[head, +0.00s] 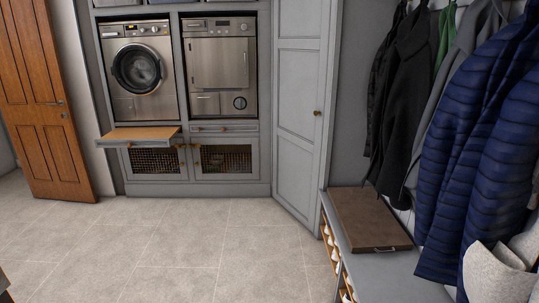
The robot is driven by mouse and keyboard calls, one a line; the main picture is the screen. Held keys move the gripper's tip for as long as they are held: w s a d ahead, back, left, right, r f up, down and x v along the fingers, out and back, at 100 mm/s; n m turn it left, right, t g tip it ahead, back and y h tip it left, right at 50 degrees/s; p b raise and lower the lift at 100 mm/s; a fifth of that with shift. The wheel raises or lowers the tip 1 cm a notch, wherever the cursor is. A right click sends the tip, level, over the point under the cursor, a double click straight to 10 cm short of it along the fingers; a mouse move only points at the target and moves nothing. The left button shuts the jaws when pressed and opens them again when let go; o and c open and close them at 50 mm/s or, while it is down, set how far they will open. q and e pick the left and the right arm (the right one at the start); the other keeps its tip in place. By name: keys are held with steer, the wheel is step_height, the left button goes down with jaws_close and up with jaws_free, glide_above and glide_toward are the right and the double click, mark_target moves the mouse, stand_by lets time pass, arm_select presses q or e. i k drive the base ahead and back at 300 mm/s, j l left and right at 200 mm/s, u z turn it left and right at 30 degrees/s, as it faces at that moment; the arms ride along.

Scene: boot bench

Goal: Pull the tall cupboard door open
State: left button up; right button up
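The tall cupboard door (297,125) is a grey panelled door right of the appliances, running from the top of the head view down to near the floor. A small brass knob (317,113) sits near its right edge at mid-height. The door face stands at an angle to the appliance fronts; I cannot tell whether it is fully closed. Nothing touches the door or knob. Neither of my grippers can be made out in the view.
A grey bench (385,277) with a brown tray-like board (370,220) stands close right of the door. Jackets (480,150) hang above it. A wooden pull-out shelf (140,134) juts below the washing machine (138,70). The tiled floor (190,245) before the door is clear.

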mark_target(301, 27)
steer(key=i, duration=2.2)
